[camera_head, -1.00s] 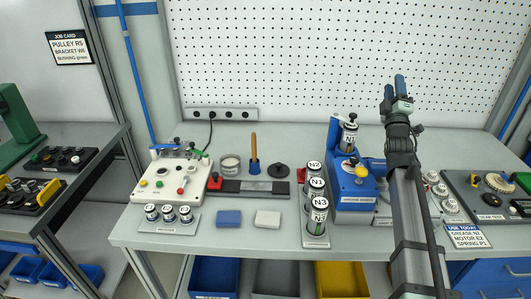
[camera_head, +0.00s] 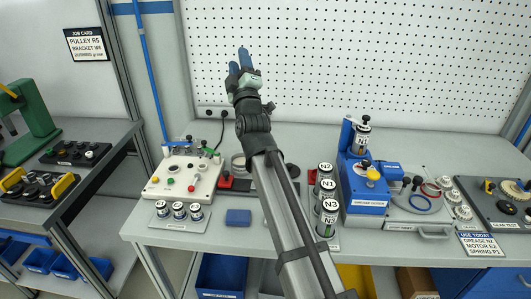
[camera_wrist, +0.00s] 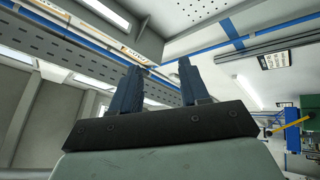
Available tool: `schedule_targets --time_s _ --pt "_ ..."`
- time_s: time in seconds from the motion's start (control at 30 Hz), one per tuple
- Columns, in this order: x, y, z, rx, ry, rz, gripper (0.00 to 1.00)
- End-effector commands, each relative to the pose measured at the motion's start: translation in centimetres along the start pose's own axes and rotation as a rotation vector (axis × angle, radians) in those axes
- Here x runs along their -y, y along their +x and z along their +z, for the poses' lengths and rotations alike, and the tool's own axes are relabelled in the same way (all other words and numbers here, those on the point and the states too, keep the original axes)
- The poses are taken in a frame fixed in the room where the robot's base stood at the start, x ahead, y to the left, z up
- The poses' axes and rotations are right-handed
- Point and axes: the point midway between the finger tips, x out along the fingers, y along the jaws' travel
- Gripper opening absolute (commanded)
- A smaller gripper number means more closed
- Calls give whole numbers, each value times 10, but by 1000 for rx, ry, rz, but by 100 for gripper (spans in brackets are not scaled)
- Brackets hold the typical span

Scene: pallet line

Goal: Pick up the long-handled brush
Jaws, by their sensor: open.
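My gripper (camera_head: 239,61) is raised in front of the pegboard, fingers pointing up, above the back of the workbench. In the wrist view its two blue fingers (camera_wrist: 158,72) stand apart with nothing between them. The long-handled brush, with an upright wooden handle and blue foot in the earlier head view, is now hidden behind my arm. The wrist view looks up at the ceiling and shows no brush.
On the workbench (camera_head: 430,247), a white control panel (camera_head: 185,178) stands left of my arm. Labelled cans (camera_head: 328,218) and a blue grease station (camera_head: 362,190) stand right. A blue block (camera_head: 238,217) lies near the front edge. The space before the pegboard (camera_head: 400,70) is clear.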

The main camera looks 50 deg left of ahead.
Motion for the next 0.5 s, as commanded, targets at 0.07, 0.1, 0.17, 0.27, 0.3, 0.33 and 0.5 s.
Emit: schedule_targets --time_s 0.07,0.1,0.17,0.27,0.3,0.33,0.5 --pt "9 -1 -26 -19 24 -15 45" --pt "12 -2 -35 -25 36 -21 45" --pt "17 -3 -49 -34 52 -32 45" --pt "25 -6 -68 -46 80 -50 45" --pt "28 -8 -76 -50 92 -57 45" --pt "31 -10 -81 -52 103 -63 45" --pt "50 -23 -100 -48 184 -115 45"
